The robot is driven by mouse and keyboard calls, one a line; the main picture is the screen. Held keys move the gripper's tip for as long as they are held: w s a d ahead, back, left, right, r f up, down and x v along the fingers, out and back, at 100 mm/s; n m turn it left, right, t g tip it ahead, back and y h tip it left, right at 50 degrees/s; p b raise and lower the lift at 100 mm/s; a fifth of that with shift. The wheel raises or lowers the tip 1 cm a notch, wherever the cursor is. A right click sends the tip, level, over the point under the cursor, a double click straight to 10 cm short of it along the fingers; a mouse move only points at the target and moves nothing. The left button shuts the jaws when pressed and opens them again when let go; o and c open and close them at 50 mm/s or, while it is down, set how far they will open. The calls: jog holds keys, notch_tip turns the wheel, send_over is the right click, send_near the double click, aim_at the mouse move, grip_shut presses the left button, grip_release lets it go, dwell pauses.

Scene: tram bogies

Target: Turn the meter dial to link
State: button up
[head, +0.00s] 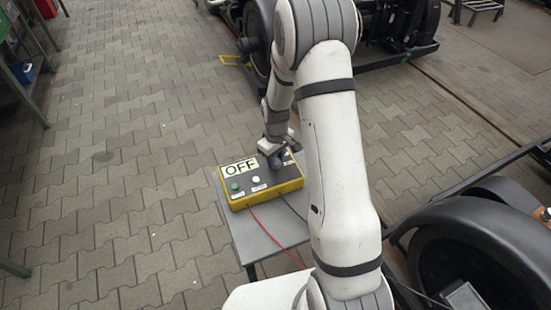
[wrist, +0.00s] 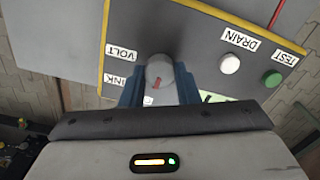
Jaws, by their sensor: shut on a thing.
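The meter is a yellow box (head: 266,191) with a dark face, and its display (head: 240,168) reads OFF. In the wrist view the grey round dial (wrist: 160,68) carries a red mark on its lower part, towards my gripper's body; which label it points to I cannot tell for certain. The VOLT label (wrist: 121,54) and a partly hidden label ending in INK (wrist: 122,82) lie left of the dial. My gripper (wrist: 158,85) has its blue fingers on both sides of the dial, shut on it. In the head view my gripper (head: 277,156) hides the dial.
A white button (wrist: 230,64) by the DRAIN label and a green button (wrist: 272,79) by the TEST label sit on the same face. The box stands on a small grey table (head: 245,233). A red cable (head: 275,237) runs off its front. Wheeled bogies (head: 480,245) stand to the right.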

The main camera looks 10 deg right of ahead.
aim_at(277, 161)
jog(key=shift+m, duration=0.3)
jog(key=m+b, duration=0.1)
jog(key=m, duration=0.2)
jog(key=shift+d+m, duration=0.1)
jog(key=shift+m, duration=0.2)
jog(key=shift+m+b, duration=0.5)
jog(key=shift+m, duration=1.7)
jog(key=o, duration=1)
jog(key=shift+c, duration=0.2)
jog(key=shift+r+p, duration=0.35)
jog(key=shift+r, duration=3.55)
